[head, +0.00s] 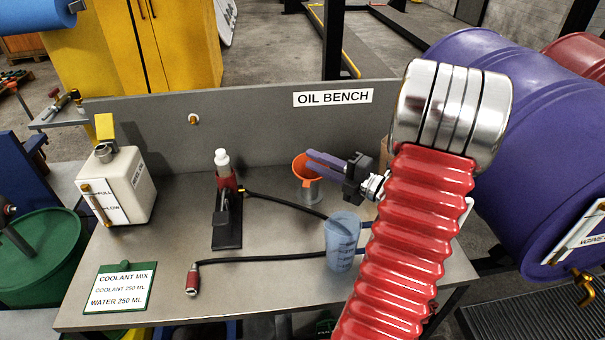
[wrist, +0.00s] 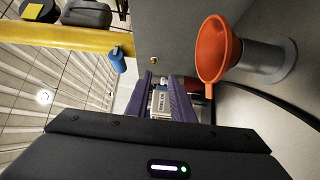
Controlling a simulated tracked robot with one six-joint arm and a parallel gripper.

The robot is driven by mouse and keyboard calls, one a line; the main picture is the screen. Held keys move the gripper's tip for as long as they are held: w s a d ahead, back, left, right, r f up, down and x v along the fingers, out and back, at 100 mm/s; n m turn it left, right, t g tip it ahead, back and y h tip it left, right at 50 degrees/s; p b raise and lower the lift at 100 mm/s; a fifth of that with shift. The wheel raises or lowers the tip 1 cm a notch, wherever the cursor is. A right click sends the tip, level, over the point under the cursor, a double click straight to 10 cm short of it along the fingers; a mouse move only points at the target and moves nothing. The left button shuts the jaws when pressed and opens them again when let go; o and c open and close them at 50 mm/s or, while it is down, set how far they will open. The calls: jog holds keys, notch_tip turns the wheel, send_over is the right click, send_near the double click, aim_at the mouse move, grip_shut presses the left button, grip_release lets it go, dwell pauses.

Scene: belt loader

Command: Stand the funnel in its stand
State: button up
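The orange funnel (head: 300,167) has its wide mouth up and sits on the grey cylindrical stand (head: 311,192) at the back of the bench. The wrist view shows the funnel (wrist: 212,50) narrowing into the top of the stand (wrist: 268,62), with its spout hidden. It looks upright there. My gripper (head: 309,159) has two purple fingers spread apart with nothing held between them. In the head view the fingers overlap the funnel's right rim. In the wrist view the gripper (wrist: 160,80) is beside the funnel, with a visible gap.
A translucent blue jug (head: 342,242) stands in front of the stand. A black hose (head: 285,203) runs near the stand's base. A bottle on a black fixture (head: 226,215) and a white coolant tank (head: 125,182) stand to the left. The back panel (head: 255,125) rises behind.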

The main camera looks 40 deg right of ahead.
jog(key=shift+w, duration=0.1)
jog(key=w+a+r+m+g+h, duration=0.2)
jog(key=w+r+m+h, duration=0.35)
jog(key=w, duration=0.25)
jog(key=a+r+m+g+h, duration=0.3)
jog(key=a+r+m, duration=0.1)
jog(key=a+m, duration=0.2)
jog(key=s+a+f+m+g+y, duration=0.1)
jog(key=s+a+m+g+y, duration=0.1)
jog(key=s+a, duration=0.9)
jog(key=s+a+f+m+g+y, duration=0.2)
jog(key=s+a+m+g, duration=0.3)
jog(key=s+a, duration=0.5)
jog(key=a+m, duration=0.2)
jog(key=a, duration=0.3)
jog(key=shift+s+f+y, duration=0.2)
jog(key=shift+s+y, duration=0.15)
